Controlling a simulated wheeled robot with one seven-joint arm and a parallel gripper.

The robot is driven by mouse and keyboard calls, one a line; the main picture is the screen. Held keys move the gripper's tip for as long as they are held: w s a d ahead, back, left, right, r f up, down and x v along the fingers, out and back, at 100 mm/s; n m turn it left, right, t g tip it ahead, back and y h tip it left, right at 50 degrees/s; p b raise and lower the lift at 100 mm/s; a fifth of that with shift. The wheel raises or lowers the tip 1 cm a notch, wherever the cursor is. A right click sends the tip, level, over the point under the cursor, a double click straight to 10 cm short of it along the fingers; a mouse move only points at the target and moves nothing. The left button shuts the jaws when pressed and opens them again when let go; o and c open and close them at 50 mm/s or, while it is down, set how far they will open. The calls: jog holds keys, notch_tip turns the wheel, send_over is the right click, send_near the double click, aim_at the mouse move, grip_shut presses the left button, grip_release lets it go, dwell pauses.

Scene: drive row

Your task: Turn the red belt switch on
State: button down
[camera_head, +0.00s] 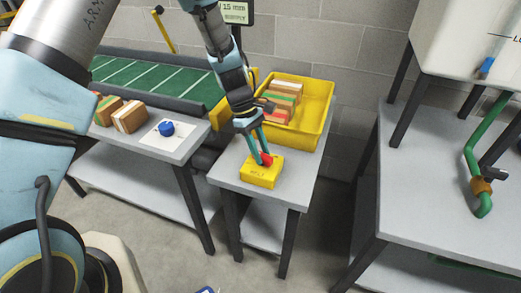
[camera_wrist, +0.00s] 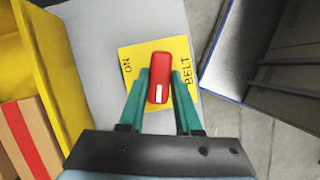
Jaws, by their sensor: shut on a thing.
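The red belt switch (camera_head: 266,159) is a red lever on a yellow box (camera_head: 260,174) at the front of a small grey table. In the wrist view the red lever (camera_wrist: 159,78) stands between the two teal fingers of my gripper (camera_wrist: 160,82), with a white mark at its near end. The yellow plate (camera_wrist: 135,55) reads "ON" at its left and "BELT" at its right. My gripper (camera_head: 262,156) comes down from above and is shut on the red lever. Part of the plate is hidden behind the fingers.
A yellow bin (camera_head: 313,110) with several boxes stands behind the switch. A green conveyor belt (camera_head: 150,78) runs at the left, with cartons (camera_head: 129,116) and a blue knob (camera_head: 166,128) near its front. A grey table (camera_head: 440,190) with a green pipe stands right, across a floor gap.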

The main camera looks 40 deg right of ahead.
jog(key=m+y, duration=0.1)
jog(key=m, duration=0.2)
jog(key=shift+d+m, duration=0.15)
jog(key=shift+m, duration=0.25)
jog(key=m+y, duration=0.1)
jog(key=m, duration=0.2)
jog(key=shift+m+y, duration=0.3)
jog(key=shift+y, duration=0.1)
jog(key=m+y, duration=0.1)
jog(key=m, duration=0.2)
jog(key=shift+d+m+t, duration=0.15)
jog(key=shift+m+t, duration=0.15)
jog(key=shift+s+m+t+y+b, duration=0.1)
jog(key=shift+m+t+y+b, duration=0.45)
jog(key=shift+m, duration=1.25)
jog(key=c, duration=0.6)
grip_release()
